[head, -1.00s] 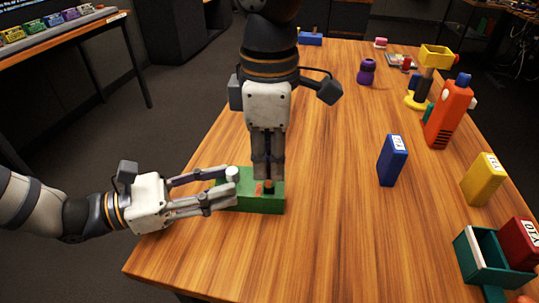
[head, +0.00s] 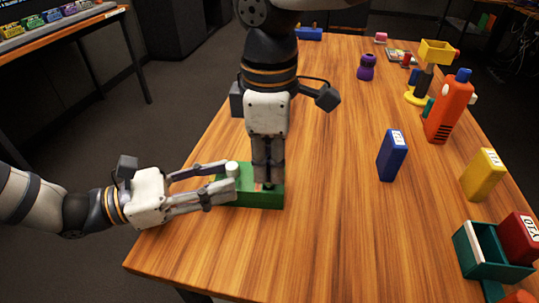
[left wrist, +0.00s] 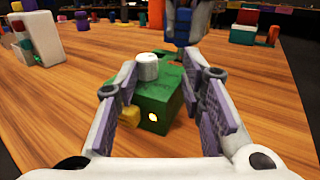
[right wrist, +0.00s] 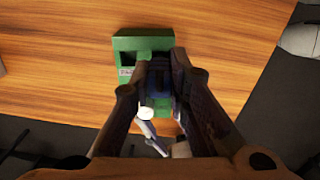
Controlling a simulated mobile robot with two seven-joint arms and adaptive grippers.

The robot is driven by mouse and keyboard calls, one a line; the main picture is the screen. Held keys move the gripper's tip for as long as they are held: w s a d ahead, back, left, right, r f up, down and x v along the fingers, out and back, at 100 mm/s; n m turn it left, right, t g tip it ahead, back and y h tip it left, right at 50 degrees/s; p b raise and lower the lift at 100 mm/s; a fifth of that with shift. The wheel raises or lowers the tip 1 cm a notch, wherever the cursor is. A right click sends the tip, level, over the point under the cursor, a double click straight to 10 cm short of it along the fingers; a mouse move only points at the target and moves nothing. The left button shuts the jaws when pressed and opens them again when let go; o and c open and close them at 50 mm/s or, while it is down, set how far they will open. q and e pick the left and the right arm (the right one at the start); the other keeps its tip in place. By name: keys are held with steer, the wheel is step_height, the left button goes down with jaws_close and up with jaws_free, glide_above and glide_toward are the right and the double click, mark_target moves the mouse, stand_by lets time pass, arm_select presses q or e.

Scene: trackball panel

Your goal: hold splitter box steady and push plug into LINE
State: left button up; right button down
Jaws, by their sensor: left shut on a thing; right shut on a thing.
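The green splitter box (head: 257,197) lies near the table's front left edge, with a white round knob (left wrist: 148,67) on top. My left gripper (head: 233,185) comes in from the left and is shut on the box's left end, a finger on each side. The box (right wrist: 145,43) also shows in the right wrist view, with a small label (right wrist: 126,72). My right gripper (head: 266,182) points straight down over the box's right part and is shut on the plug. The plug is almost wholly hidden between the fingers; I cannot tell how deep it sits.
A blue box (head: 392,156), a yellow box (head: 483,175), a teal tray (head: 484,262) and a red box (head: 520,238) stand on the right. An orange bottle (head: 449,108) and a purple item (head: 367,68) are further back. The table's middle is clear.

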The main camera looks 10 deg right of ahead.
steer(key=shift+f, duration=0.8)
steer(key=c, duration=1.5)
jaws_free()
steer(key=shift+o, duration=0.2)
arm_select(q)
jaws_close()
arm_select(e)
step_height(320, 180, up, 12)
steer(key=shift+s+r, duration=0.1)
steer(key=shift+s, duration=0.05)
step_height(320, 180, up, 11)
glide_above(269, 160)
steer(key=shift+s, duration=0.1)
